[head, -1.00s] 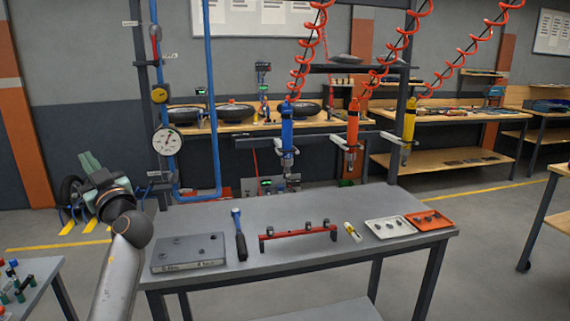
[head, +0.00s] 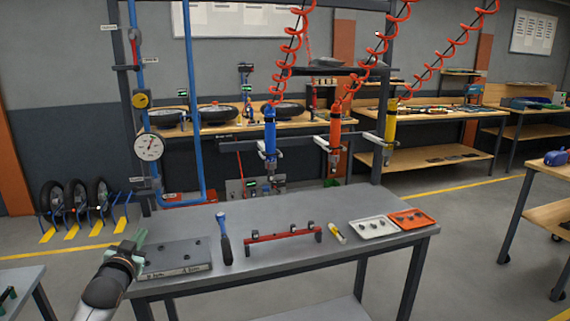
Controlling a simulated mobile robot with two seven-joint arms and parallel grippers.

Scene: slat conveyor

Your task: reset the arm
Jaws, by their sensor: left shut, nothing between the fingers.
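My left gripper (head: 138,244) is at the lower left in the head view, with its arm coming in from the bottom edge. Its greenish fingers are shut and hold nothing. It is seen at the left end of a grey plate (head: 182,268) on the grey workbench (head: 275,243); I cannot tell whether it touches the plate. My right gripper is not in view.
Blue (head: 270,133), orange (head: 335,130) and yellow (head: 391,123) tools hang above.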

